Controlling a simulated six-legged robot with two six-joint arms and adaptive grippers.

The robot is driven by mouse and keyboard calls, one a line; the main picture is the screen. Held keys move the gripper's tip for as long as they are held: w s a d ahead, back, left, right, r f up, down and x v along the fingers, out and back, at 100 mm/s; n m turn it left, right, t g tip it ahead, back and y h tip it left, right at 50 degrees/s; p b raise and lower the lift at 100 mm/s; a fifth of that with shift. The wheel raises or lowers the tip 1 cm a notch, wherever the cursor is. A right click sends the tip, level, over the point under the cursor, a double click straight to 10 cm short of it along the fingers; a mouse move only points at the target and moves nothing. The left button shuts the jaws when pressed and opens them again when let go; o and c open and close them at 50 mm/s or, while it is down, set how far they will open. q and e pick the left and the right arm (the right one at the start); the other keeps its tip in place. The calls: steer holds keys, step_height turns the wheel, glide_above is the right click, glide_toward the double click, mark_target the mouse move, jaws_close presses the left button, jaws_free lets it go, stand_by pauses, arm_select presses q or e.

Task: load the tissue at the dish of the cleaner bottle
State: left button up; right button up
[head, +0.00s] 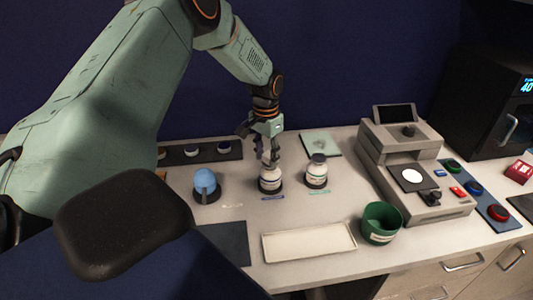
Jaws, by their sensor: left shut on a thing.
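My left gripper (270,158) points down, right over the top of a white bottle (270,181) with a dark label band, which stands upright in a dark round holder. The gripper is shut on a small pale thing at the bottle's top, which looks like the tissue; the fingers hide most of it and the bottle's dish. A second white bottle (317,172) with a blue-grey top stands upright to the right in its own dark holder. I cannot read the labels to tell which is the cleaner. My right gripper is not in view.
A blue bulb-shaped thing (205,181) stands left of the bottles. A pale empty tray (308,243) and a green cup (381,223) are in front. A grey instrument (412,172) stands at right, a pale green pad (320,144) behind. Worktop between tray and bottles is mostly clear.

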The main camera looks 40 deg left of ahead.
mark_target(267, 157)
arm_select(q)
steer(key=shift+w+f, duration=0.1)
steer(key=shift+f, duration=0.1)
steer(key=shift+f, duration=0.15)
steer(key=shift+f+b, duration=0.35)
steer(key=shift+f, duration=0.1)
stand_by(0.7)
stand_by(1.6)
steer(key=shift+p, duration=0.3)
step_height(267, 157, up, 5)
steer(key=p, duration=0.5)
steer(key=shift+r+p, duration=0.35)
steer(key=shift+r, duration=0.7)
steer(key=shift+f, duration=0.1)
